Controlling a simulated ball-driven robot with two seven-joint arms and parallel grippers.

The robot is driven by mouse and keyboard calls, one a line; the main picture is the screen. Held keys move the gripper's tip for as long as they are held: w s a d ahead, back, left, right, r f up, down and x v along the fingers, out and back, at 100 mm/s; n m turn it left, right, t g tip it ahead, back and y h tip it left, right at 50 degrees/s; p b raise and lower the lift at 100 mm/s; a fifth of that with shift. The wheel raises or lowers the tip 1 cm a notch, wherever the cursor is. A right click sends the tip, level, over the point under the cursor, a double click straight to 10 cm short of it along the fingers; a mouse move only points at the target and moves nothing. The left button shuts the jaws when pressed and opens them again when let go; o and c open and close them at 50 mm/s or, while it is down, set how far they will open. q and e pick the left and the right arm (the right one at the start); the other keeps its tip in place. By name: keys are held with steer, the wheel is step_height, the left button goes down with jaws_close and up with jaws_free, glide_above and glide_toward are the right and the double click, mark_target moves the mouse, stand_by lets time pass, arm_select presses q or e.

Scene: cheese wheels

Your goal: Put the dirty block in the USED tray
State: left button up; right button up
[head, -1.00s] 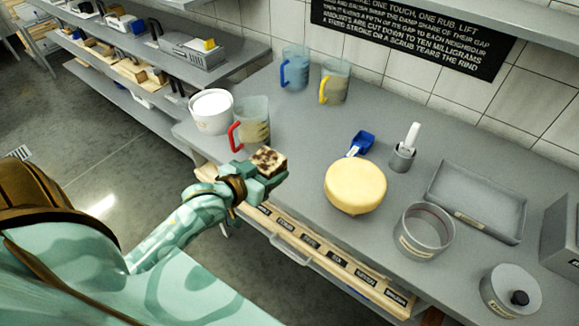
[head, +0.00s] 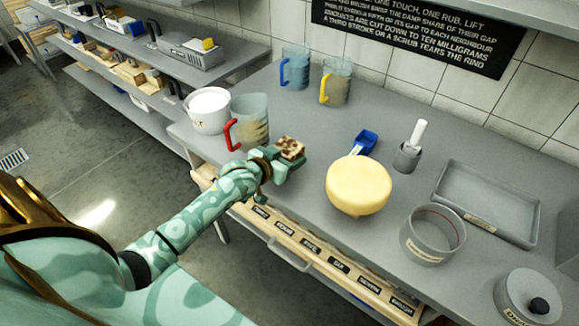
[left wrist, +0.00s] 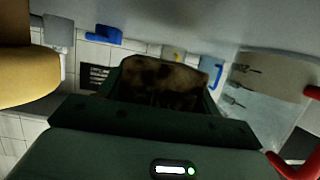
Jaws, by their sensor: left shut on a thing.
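The dirty block (head: 291,148), pale with dark brown blotches, is held in my left gripper (head: 286,160), which is shut on it above the near part of the bench. In the left wrist view the block (left wrist: 160,76) sits between the jaws, dark and shadowed. A shallow grey rectangular tray (head: 487,208) lies on the right of the bench, empty, with a small label on its front wall too small to read. The block is well left of this tray, beyond the cheese wheel. My right gripper is not in view.
A yellow cheese wheel (head: 358,184) lies between the block and the tray. Near it are a blue scoop (head: 364,142), a grey cup with a white-handled tool (head: 408,156) and a round grey container (head: 432,236). A red-handled jug (head: 250,120) stands close behind my gripper.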

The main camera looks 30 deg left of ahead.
arm_select(q)
steer(key=f, duration=0.1)
steer(key=w+f+b, duration=0.1)
steer(key=f, duration=0.1)
steer(key=shift+w+a+f, duration=0.1)
steer(key=shift+w+f, duration=0.05)
steer(key=shift+f, duration=0.3)
steer(key=shift+f, duration=0.15)
steer(key=o, duration=1)
steer(key=shift+o, duration=0.2)
